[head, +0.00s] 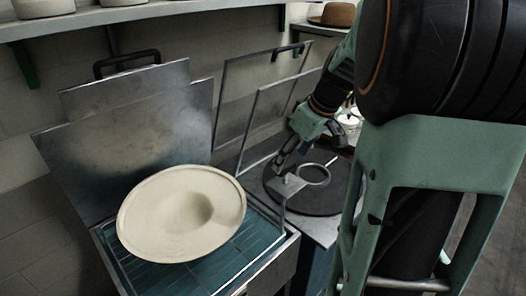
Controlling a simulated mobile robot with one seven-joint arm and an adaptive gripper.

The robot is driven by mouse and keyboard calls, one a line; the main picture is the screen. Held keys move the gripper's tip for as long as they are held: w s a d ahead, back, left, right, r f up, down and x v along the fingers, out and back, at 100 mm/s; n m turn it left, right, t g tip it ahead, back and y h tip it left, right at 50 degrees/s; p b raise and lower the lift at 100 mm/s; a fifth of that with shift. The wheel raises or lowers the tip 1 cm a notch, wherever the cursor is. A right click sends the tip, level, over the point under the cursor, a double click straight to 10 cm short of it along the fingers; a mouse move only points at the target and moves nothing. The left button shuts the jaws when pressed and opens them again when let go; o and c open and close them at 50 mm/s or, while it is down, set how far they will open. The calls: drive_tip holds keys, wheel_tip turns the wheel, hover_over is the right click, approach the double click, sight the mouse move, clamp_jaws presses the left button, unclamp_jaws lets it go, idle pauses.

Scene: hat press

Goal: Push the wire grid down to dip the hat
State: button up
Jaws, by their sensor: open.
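A cream wide-brimmed hat (181,213) lies tilted on the wire grid (238,250), its dented middle facing up. The grid shows as thin lines over blue-green inside an open metal tank (268,262). Most of the grid is hidden under the hat, and I cannot tell how deep it sits. My gripper (279,168) is open, right of the hat and apart from it. Its fingers are close to a thin metal rod and a ring-shaped piece (312,174) at the tank's right side. I cannot tell whether they touch.
A raised metal lid (140,140) with a black handle stands behind the tank. Metal frames (245,100) rise behind it to the right. A round dark plate (315,204) lies right of the tank. A shelf (150,12) runs above, and a brown hat (336,14) sits at the back.

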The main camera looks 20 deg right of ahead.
sight(287, 165)
drive_tip(key=x, duration=0.5)
drive_tip(key=c, duration=1.7)
wheel_tip(287, 165, down, 22)
drive_tip(key=b, duration=2)
drive_tip(key=shift+f, duration=0.1)
drive_tip(key=shift+s+f, duration=0.1)
drive_tip(key=shift+f, duration=0.05)
